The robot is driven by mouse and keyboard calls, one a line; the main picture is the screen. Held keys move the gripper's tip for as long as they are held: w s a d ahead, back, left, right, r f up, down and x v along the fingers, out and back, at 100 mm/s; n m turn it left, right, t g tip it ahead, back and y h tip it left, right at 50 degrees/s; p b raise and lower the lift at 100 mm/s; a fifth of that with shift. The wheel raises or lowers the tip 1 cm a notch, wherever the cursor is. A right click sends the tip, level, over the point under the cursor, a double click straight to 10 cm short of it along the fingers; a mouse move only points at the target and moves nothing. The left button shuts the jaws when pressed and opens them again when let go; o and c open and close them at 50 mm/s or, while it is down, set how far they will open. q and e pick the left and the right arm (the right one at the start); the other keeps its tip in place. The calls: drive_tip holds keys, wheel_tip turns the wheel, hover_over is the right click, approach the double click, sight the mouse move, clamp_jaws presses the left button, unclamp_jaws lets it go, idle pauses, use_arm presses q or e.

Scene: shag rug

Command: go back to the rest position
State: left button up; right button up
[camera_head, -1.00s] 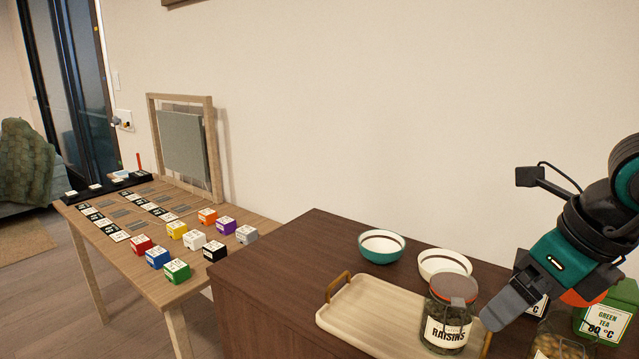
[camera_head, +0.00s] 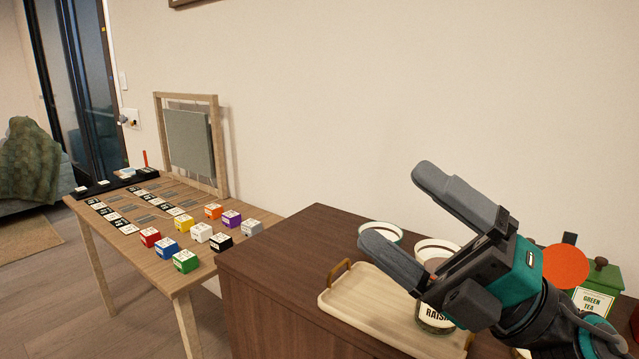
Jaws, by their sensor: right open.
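My right gripper (camera_head: 405,215) is open and empty. Its two grey fingers are spread and point up and to the left, above the dark wooden cabinet (camera_head: 270,270). It hides parts of the raisins jar (camera_head: 432,318) and of the bowls behind it from this view. My left gripper is not in view.
Several coloured blocks (camera_head: 186,261) sit on a table (camera_head: 165,280) at left.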

drive_tip(key=w+d+f+m+t+h, duration=0.35)
drive_tip(key=d+f+m+h, duration=0.3)
drive_tip(key=m+h, duration=0.55)
drive_tip(key=w+d+f+m+t+h, duration=0.2)
drive_tip(key=d+f+m+t+h, duration=0.5)
drive_tip(key=m, duration=0.7)
drive_tip(key=s+f+m+g+h, duration=0.1)
drive_tip(key=s+f+g, duration=0.15)
drive_tip(key=f, duration=0.25)
drive_tip(key=s+d+f+m+g+h, duration=0.1)
drive_tip(key=s+f+m+g+h, duration=0.1)
drive_tip(key=f+g, duration=0.25)
drive_tip(key=s+f+m+g+h, duration=0.1)
drive_tip(key=s+f+g, duration=0.15)
drive_tip(key=f, duration=0.35)
drive_tip(key=s+a+f+m+g+y, duration=0.2)
drive_tip(key=s+f+g, duration=0.65)
drive_tip(key=s, duration=0.55)
drive_tip(key=w+a+f+n+t+y, duration=0.1)
drive_tip(key=w+a+f+t, duration=0.2)
drive_tip(key=w+f+t, duration=0.4)
wheel_tip(320, 180, down, 2)
drive_tip(key=shift+w+f+t, duration=0.2)
drive_tip(key=shift+w+t, duration=0.15)
drive_tip(key=shift+w, duration=0.15)
